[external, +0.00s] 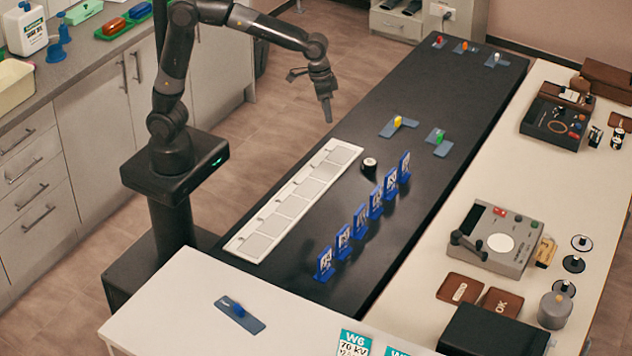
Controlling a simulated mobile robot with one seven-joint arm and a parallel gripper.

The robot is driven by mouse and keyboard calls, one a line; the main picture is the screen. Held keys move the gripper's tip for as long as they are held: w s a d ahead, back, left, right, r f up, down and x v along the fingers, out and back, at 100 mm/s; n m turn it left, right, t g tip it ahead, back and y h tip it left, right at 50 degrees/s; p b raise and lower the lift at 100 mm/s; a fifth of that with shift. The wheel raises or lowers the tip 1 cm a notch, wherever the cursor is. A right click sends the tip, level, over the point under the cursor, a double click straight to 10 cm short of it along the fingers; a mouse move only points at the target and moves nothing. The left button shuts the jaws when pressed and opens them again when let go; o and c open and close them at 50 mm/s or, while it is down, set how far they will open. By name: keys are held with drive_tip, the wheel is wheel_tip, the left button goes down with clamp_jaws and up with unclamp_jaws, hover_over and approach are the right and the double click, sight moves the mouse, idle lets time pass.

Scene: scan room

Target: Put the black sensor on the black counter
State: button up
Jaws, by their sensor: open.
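A small black cylinder with a pale top (369,166), possibly the black sensor, stands on the long black worktop (425,85), beside the white segmented strip. I cannot tell for certain which thing is the sensor; several black discs (573,264) also lie on the cream table at right. My gripper (326,117) points down above the left side of the worktop, open, seen edge-on. It is up and left of the small cylinder, apart from it, with nothing visible in it.
A row of blue card stands (359,221) is right of the white strip (288,203). Blue holders with coloured pegs (398,124) stand farther back. A grey device (489,243) and black box (492,331) sit on the right table.

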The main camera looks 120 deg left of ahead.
drive_tip(key=s+d+r+m+t, duration=0.25)
drive_tip(key=s+d+r, duration=0.25)
drive_tip(key=s+d, duration=0.65)
drive_tip(key=s+d+f+m, duration=0.1)
drive_tip(key=s+d+m, duration=0.1)
drive_tip(key=s, duration=0.5)
drive_tip(key=s+d+f+m+t, duration=0.1)
drive_tip(key=s+d+m, duration=0.2)
drive_tip(key=s, duration=0.4)
drive_tip(key=shift+d+f, duration=0.4)
drive_tip(key=shift+d, duration=0.25)
